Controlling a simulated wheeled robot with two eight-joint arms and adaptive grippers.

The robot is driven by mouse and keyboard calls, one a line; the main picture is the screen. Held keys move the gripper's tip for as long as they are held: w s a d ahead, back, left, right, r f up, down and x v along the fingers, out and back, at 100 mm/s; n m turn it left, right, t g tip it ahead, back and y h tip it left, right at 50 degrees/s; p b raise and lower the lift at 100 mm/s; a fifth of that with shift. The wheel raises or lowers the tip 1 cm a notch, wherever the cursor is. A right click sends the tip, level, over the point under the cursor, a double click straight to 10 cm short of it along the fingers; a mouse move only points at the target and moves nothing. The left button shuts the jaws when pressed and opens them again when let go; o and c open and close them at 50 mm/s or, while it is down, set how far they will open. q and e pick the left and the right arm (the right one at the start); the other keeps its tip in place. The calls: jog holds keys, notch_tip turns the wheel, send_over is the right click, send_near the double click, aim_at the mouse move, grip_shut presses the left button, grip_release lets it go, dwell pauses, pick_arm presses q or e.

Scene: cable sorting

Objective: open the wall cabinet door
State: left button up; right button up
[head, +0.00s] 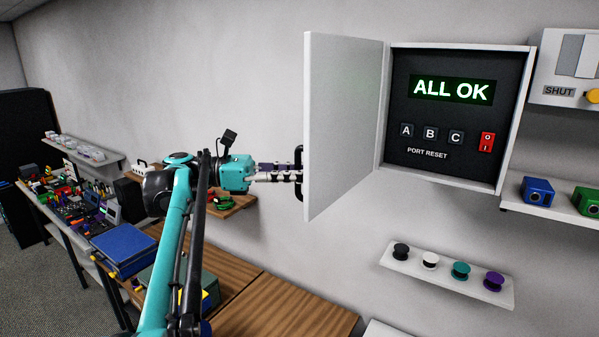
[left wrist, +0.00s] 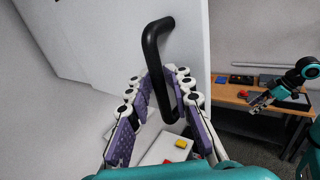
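The wall cabinet (head: 513,120) is open. Its white door (head: 345,120) is swung out to the left, showing the dark panel inside with a lit "ALL OK" display (head: 451,90). My left gripper (head: 298,173) is at the black door handle (head: 299,158) on the door's free edge. In the left wrist view the handle (left wrist: 152,50) runs between the purple-padded fingers (left wrist: 160,85), which close in on it from both sides. My right gripper (left wrist: 260,104) shows small at the right of the left wrist view; its finger opening is too small to tell.
Beside the cabinet are a "SHUT" box (head: 560,70) and a shelf with blue and green devices (head: 538,190). Below is a ledge with several spools (head: 461,270). A wooden bench (head: 285,305) lies under my left arm, with a cluttered table (head: 70,215) further left.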

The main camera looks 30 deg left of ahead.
pick_arm(q)
jog(key=shift+a, duration=0.15)
jog(key=v, duration=0.7)
jog(key=shift+s+a, duration=0.15)
jog(key=shift+a, duration=0.1)
dwell(0.3)
